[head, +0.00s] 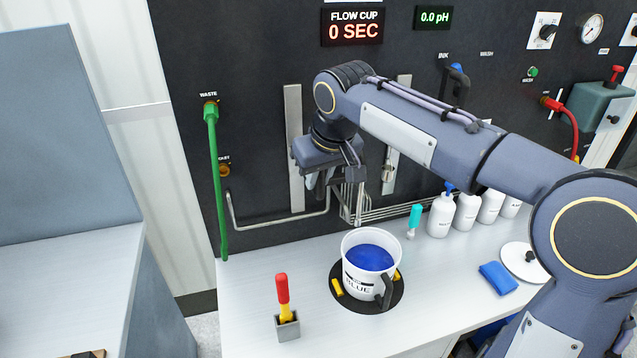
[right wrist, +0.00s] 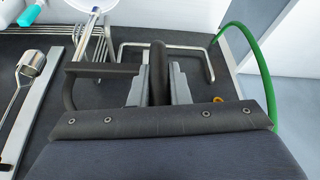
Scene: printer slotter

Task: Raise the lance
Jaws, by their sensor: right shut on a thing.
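My right gripper (head: 335,180) is in front of the dark panel, above the back of the bench. In the right wrist view its two grey fingers (right wrist: 159,80) are shut on a black upright handle (right wrist: 158,56). I take this as the lance's handle; my gripper and arm hide most of the lance in the head view. Thin metal tubes (head: 358,205) hang just below my gripper, behind the bucket. A white bucket (head: 352,262) with blue liquid stands on a black round plate, apart from the tubes. My left gripper is not in view.
A vertical metal rail (head: 293,150) and a green hose (head: 218,180) are left of my gripper. White bottles (head: 440,215) and a blue sponge (head: 497,278) are on the right. A red-and-yellow tool (head: 284,296) stands in a holder.

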